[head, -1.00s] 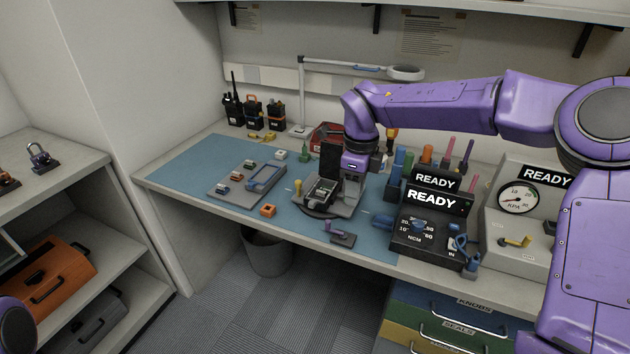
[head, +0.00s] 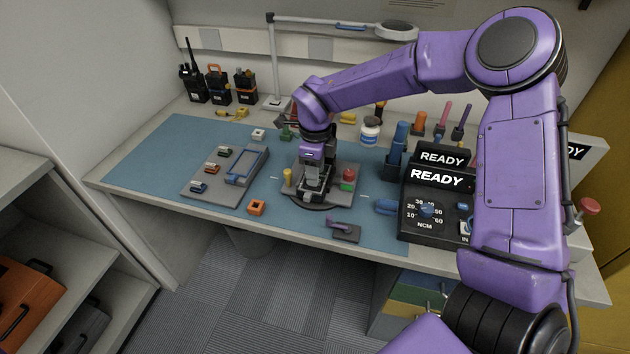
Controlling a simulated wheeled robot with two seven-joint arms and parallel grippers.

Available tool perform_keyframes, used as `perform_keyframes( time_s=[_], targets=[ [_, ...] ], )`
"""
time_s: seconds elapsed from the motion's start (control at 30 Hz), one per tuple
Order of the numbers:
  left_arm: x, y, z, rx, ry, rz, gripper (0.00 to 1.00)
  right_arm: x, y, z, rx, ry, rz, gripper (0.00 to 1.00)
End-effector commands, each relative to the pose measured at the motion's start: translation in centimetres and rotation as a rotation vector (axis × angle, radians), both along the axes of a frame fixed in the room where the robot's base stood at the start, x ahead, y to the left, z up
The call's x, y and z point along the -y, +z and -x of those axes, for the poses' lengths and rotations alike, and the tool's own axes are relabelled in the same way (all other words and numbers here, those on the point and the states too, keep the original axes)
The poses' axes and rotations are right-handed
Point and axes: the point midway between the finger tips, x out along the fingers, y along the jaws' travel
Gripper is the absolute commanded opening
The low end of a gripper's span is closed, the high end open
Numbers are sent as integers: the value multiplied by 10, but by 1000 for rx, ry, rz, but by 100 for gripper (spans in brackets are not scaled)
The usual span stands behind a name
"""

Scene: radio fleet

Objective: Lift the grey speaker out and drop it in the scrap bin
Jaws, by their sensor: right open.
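My right gripper (head: 313,188) is open and points down over the middle of the grey work fixture (head: 343,192) on the bench. It covers most of the radio parts held there. I cannot make out the grey speaker; the gripper hides that spot, and I cannot tell whether the fingers touch anything. A grey bin (head: 249,243), likely the scrap bin, stands on the floor under the bench's front edge, mostly hidden by the bench top. My left gripper is not in view.
Left of the fixture lies a grey parts tray (head: 200,190). An orange block (head: 257,207) and a small grey stand (head: 345,231) lie near the front edge. The black READY tester (head: 425,215) stands to the right. Radios (head: 218,85) and a lamp stand behind.

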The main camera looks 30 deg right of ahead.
Motion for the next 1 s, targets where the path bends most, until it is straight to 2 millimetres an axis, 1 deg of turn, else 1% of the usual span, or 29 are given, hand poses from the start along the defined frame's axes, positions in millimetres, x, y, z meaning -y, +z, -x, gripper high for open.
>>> perform_keyframes(
  time_s=[0.03, 0.13, 0.37, 0.4, 0.47, 0.5, 0.83, 0.93, 1.0],
  targets=[
    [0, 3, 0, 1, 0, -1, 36, 0, -8, 0, -4, 0, 1, 40],
    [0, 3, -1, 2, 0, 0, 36, 0, -19, -1, -3, 1, 1, 40],
    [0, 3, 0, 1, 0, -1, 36, -1, -22, -1, 0, 2, 0, 40],
    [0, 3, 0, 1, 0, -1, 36, -1, -22, -1, 0, 3, 0, 27],
    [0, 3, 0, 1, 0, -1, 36, -1, -21, -1, 0, 3, 0, 8],
    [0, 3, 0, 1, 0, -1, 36, -1, -21, -1, 0, 3, 0, 0],
    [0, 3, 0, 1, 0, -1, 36, -1, -21, -1, -1, 3, -1, 0],
    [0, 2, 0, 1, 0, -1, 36, -1, -16, -1, 1, 2, -1, 0],
    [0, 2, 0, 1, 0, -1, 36, -1, -8, -2, 2, 2, -1, 0]
  ],
)
